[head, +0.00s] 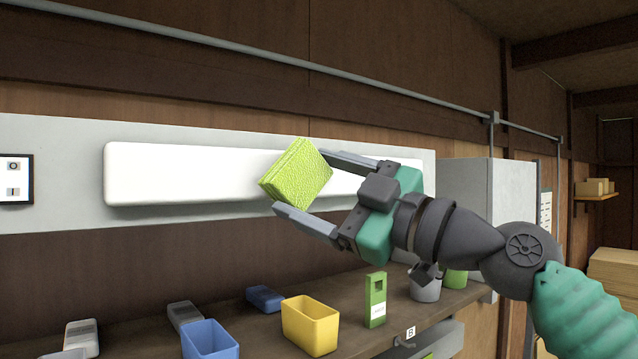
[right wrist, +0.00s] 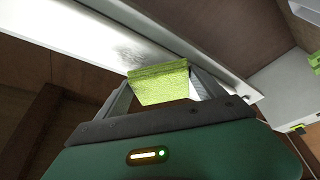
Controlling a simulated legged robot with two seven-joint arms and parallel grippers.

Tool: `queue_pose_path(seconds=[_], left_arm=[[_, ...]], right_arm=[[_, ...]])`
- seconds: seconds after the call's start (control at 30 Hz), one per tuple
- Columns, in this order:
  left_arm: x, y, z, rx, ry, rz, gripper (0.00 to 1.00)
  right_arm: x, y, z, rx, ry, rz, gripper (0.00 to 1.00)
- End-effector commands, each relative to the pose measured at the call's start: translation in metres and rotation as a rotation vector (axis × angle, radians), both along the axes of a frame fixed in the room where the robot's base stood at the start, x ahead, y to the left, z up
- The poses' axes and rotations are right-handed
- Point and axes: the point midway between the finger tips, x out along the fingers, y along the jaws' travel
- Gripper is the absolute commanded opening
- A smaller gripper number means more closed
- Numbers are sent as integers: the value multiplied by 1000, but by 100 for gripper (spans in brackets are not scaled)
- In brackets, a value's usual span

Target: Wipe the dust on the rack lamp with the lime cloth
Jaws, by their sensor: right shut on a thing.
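The rack lamp (head: 190,172) is a long white bar on a grey panel, and it also crosses the right wrist view (right wrist: 95,35). A grey dust smudge (right wrist: 127,52) shows on its face in the right wrist view, left of the cloth. My right gripper (head: 302,182) is shut on the folded lime cloth (head: 296,174), which sits between its fingertips. The cloth (right wrist: 160,83) is in front of the lamp's right-of-middle part; I cannot tell if it touches the lamp. My right gripper hides part of the lamp's right end. My left gripper is not in view.
Below the lamp, a brown shelf (head: 245,325) bears a blue bin (head: 208,342), a yellow bin (head: 310,326), a green box (head: 375,300) and grey cups (head: 426,290). A switch panel (head: 14,180) is at the left. A grey cabinet (head: 490,190) stands right, behind my arm.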

Motion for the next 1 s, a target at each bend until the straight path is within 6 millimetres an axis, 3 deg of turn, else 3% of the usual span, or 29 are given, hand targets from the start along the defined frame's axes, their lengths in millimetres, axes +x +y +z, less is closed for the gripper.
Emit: queue_pose_path(seconds=[1.0], left_arm=[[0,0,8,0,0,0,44]], right_arm=[[11,7,1,2,1,1,28]])
